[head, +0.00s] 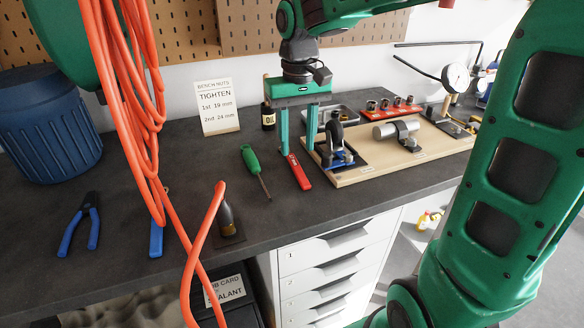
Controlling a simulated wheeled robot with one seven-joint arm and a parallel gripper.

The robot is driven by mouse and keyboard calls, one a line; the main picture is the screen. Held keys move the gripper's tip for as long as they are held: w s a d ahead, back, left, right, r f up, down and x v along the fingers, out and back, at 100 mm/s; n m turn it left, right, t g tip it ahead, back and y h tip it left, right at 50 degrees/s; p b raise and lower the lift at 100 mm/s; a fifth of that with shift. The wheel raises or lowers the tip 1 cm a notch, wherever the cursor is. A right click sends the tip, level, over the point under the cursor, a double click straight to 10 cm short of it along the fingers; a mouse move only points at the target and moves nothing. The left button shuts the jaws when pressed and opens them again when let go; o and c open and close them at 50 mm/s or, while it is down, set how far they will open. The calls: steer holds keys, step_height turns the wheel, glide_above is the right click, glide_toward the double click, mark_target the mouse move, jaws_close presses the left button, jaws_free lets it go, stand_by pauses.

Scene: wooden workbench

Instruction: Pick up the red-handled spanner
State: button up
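The red-handled spanner (301,174) lies on the dark benchtop, left of the wooden board. Its red handle points toward the front edge; I cannot make out its far end near my gripper. My gripper (298,152) points down with its two teal fingers spread apart. The fingertips are around the far end of the red handle in the picture. I see nothing held between them, and I cannot tell their exact height above the bench.
A green screwdriver (256,170) lies close left of the spanner. A wooden board (375,172) with a clamp and metal cylinder stands right. Orange cables (150,130) hang in front, partly hiding a blue-handled tool (156,241). Blue pliers (82,225) lie far left.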

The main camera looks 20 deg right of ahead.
mark_target(295, 164)
steer(key=shift+w+f, duration=0.2)
steer(key=shift+f, duration=1.25)
steer(key=shift+w+f, duration=0.15)
steer(key=shift+f, duration=1.25)
steer(key=shift+c, duration=0.6)
jaws_close()
